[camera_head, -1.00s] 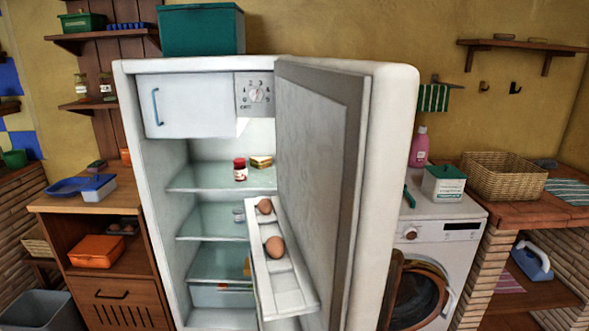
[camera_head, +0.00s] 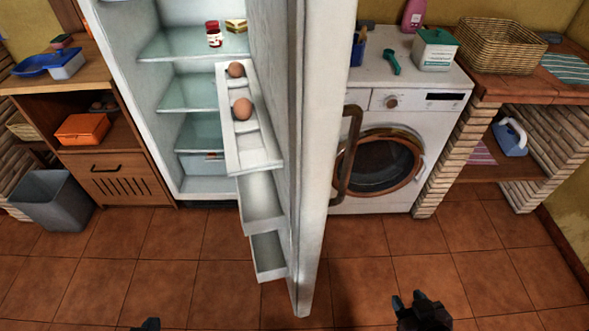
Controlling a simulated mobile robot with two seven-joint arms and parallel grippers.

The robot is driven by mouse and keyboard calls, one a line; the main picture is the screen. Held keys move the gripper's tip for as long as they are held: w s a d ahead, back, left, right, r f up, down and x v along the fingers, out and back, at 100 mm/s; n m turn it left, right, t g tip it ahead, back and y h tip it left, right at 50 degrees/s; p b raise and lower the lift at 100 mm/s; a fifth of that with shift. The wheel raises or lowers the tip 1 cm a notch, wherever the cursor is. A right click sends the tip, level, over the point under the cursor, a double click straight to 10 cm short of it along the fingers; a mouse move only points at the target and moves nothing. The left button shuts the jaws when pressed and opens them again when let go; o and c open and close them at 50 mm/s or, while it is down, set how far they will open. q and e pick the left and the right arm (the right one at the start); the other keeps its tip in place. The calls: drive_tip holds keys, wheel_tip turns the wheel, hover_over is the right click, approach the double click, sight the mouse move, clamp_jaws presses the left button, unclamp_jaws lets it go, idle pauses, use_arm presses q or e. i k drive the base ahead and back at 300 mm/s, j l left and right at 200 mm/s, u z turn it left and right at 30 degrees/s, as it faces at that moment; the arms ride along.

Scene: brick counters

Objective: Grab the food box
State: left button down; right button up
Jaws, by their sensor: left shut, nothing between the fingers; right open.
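An orange lidded box (camera_head: 82,129) sits on the open shelf of the wooden cabinet at the left. A blue-lidded pale box (camera_head: 66,65) stands on the cabinet's top. I cannot tell for sure which one is the food box. The fridge (camera_head: 172,97) stands open, with its door (camera_head: 322,110) swung toward me. My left gripper (camera_head: 148,324) barely shows at the bottom edge, shut and empty, well short of both boxes. My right gripper (camera_head: 421,308) is at the bottom right, open and empty over the floor, right of the door.
The door juts into the room between my grippers, with eggs (camera_head: 242,108) in its upper rack. A grey bin (camera_head: 56,200) stands before the cabinet. A washing machine (camera_head: 400,135) and brick counter (camera_head: 530,85) are at the right. The tiled floor in front is clear.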

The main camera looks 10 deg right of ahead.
sight(77, 61)
drive_tip(key=l+u, duration=0.2)
drive_tip(key=l, duration=0.3)
drive_tip(key=l+u, duration=0.2)
drive_tip(key=l, duration=0.3)
drive_tip(key=k+l+u, duration=0.1)
drive_tip(key=l+u, duration=0.15)
drive_tip(key=l, duration=0.25)
drive_tip(key=k+l+u, duration=0.2)
drive_tip(key=l, duration=0.3)
drive_tip(key=j, duration=1.75)
drive_tip(key=i+j, duration=0.1)
drive_tip(key=j, duration=0.2)
drive_tip(key=i+j, duration=0.1)
drive_tip(key=j, duration=0.45)
drive_tip(key=i+j, duration=0.25)
drive_tip(key=j, duration=0.2)
drive_tip(key=i+j, duration=0.3)
drive_tip(key=j, duration=0.1)
